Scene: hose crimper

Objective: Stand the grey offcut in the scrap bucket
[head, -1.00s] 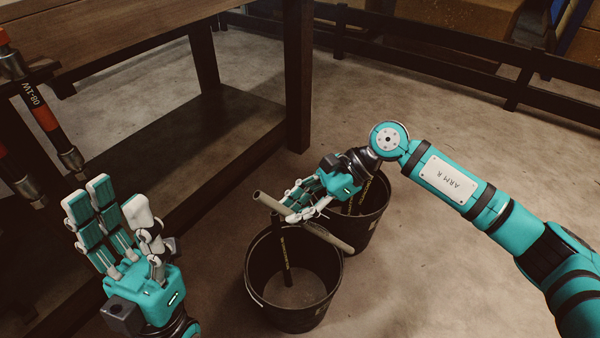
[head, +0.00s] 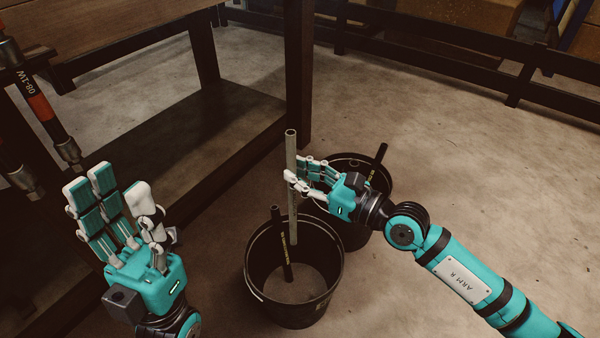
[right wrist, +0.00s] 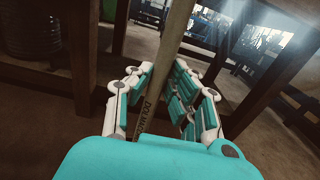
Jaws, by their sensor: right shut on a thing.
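The grey offcut (head: 292,155) is a thin tube standing nearly upright in the head view. My right gripper (head: 297,177) is shut on its upper half. The offcut's lower part overlaps the mouth of the front black bucket (head: 275,314), by its back wall; I cannot tell if it touches the bucket. The offcut also crosses the right wrist view (right wrist: 172,55) between the fingers of my right gripper (right wrist: 160,85). My left gripper (head: 112,195) is open and empty, left of the buckets.
A black tube (head: 281,245) with yellow lettering leans in the front bucket. A second black bucket (head: 350,237) stands behind it, with another black tube (head: 380,155). A wooden table (head: 297,75) and orange-banded hoses (head: 42,110) are left.

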